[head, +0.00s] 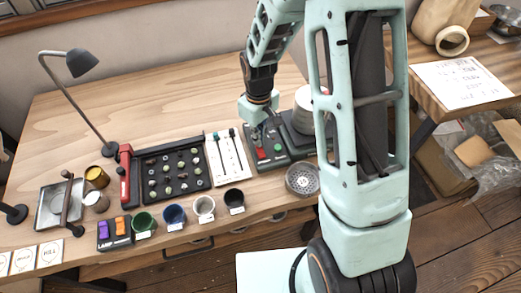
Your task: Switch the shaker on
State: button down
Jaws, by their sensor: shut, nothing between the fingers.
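A dark control box (268,156) with a red part and a green part stands right of centre on the wooden table. Beside it, a dark base (297,139) carries a pale round vessel (303,112), partly hidden behind my arm. I cannot read a label that tells which of these is the shaker. My gripper (256,128) is shut and empty. It points down over the back of the control box, close to the red part. Whether it touches the box cannot be told. The exact switch position is too small to tell.
A white panel with sliders (228,158) lies left of the control box, and a black tray of small pieces (172,174) beyond it. Several cups line the front. A lamp switch box (114,234) and a desk lamp (82,63) are at left. The back left table is clear.

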jog(key=shift+f+b, duration=0.55)
jog(key=shift+f, duration=0.2)
jog(key=shift+r, duration=0.15)
jog(key=shift+r+p, duration=2.5)
jog(key=shift+r, duration=0.95)
